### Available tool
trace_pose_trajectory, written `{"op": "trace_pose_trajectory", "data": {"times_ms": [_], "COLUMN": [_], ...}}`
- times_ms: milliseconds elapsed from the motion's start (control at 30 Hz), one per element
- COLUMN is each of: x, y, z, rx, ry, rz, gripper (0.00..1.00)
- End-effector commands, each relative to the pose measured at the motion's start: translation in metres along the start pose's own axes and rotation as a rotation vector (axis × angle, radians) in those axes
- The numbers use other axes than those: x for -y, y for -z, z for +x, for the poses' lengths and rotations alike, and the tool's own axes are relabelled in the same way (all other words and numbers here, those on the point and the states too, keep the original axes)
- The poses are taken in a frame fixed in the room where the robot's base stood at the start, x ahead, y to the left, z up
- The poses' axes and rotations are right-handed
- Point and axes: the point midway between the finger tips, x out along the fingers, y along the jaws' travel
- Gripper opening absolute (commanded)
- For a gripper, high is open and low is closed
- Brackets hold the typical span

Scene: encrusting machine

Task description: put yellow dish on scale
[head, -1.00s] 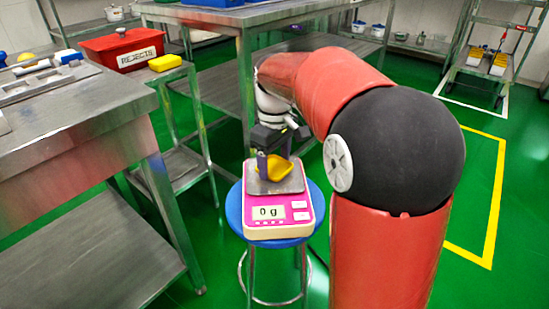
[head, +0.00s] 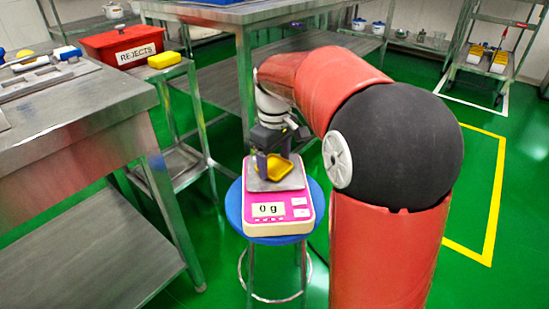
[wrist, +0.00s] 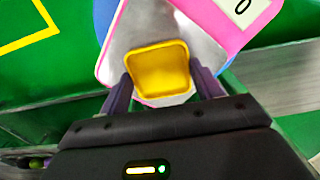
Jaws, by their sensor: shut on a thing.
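The yellow dish (head: 271,172) is a small square dish held just over the metal plate of the scale; it also shows in the wrist view (wrist: 158,69). I cannot tell whether it touches the plate. My gripper (head: 272,170) is shut on the dish, with one finger on each side of it in the wrist view (wrist: 160,88). The pink and white scale (head: 277,214) stands on a blue round stool (head: 234,208), and its display reads 0 g.
A steel table (head: 75,115) is at the left. A small stand behind it holds a red REJECTS bin (head: 118,44) and a yellow block (head: 164,60). A larger steel table (head: 240,14) stands behind the scale. Green floor is open at the right.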

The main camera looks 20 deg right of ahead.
Motion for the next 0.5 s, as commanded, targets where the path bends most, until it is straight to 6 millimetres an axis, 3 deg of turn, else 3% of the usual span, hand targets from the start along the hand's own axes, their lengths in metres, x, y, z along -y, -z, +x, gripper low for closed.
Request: {"op": "trace_pose_trajectory", "data": {"times_ms": [167,200,367,500], "x": [0.0001,0.0001,0.0001,0.0001], "y": [-0.0001,-0.0001,-0.0001,-0.0001], "z": [-0.0001,-0.0001,-0.0001,-0.0001], "rx": [0.0,0.0,0.0,0.0], "ry": [0.0,0.0,0.0,0.0], "rz": [0.0,0.0,0.0,0.0], "gripper": [0.43,0.69,0.9,0.9]}}
